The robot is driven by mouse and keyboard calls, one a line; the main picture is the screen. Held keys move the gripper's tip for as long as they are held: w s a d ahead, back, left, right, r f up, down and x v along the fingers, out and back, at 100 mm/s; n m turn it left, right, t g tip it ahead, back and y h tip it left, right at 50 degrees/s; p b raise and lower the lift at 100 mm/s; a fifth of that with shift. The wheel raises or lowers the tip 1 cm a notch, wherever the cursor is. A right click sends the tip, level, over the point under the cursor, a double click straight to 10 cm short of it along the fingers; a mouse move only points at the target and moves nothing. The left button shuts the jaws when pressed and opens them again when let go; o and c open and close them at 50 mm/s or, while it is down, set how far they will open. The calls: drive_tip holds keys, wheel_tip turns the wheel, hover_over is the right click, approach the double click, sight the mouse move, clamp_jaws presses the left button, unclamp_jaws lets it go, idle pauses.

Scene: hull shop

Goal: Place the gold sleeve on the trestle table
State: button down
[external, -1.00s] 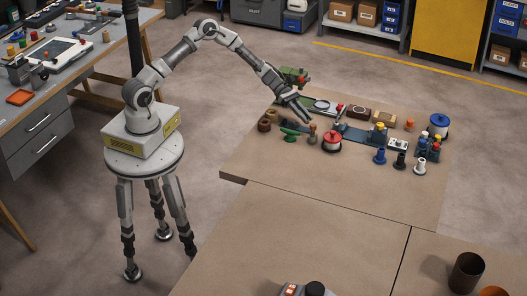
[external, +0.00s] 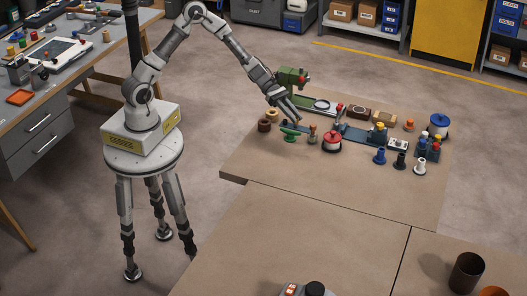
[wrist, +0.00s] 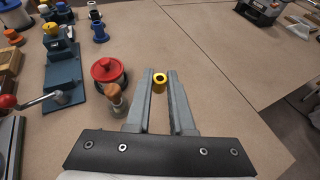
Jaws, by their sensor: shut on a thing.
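The gold sleeve (wrist: 159,85) is a short yellow-gold ring with a dark bore. In the wrist view it sits between the fingertips of my gripper (wrist: 160,77), which is shut on it. In the external view my gripper (external: 297,116) points down over the left part of a brown top, and I cannot make out the sleeve there. The brown top (external: 350,185) also fills much of the wrist view (wrist: 230,75). I cannot tell for sure which surface is the trestle table.
A red-lidded pot (external: 332,141) and an orange-topped peg (wrist: 115,99) stand close to my gripper. A green item (external: 290,134) and brown rings (external: 264,125) are nearby. Several spools and fixtures crowd the right. The front panel (external: 290,235) is mostly clear. A cluttered bench (external: 75,87) stands left.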

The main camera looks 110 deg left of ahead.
drive_tip(key=w+d+m+g+h+b, duration=0.1)
drive_tip(key=w+d+m+g+h, duration=0.1)
drive_tip(key=d, duration=1.3)
drive_tip(key=w+d+m+g+h+b, duration=0.1)
drive_tip(key=w+d+m+h, duration=0.15)
drive_tip(key=d, duration=1.25)
drive_tip(key=s+d+m+g+h+b, duration=0.15)
drive_tip(key=s+d, duration=0.25)
drive_tip(key=d, duration=0.5)
drive_tip(key=s+d+m+g, duration=0.2)
drive_tip(key=s+d, duration=0.2)
drive_tip(key=d, duration=0.5)
drive_tip(key=s+d+m+g+h, duration=0.1)
drive_tip(key=s+d, duration=0.3)
drive_tip(key=d, duration=0.5)
hover_over(240, 238)
wheel_tip(240, 238, down, 7)
drive_tip(key=shift+f+b, duration=0.1)
drive_tip(key=shift+b, duration=0.25)
drive_tip(key=shift+f+b, duration=0.55)
drive_tip(key=shift+f, duration=1.35)
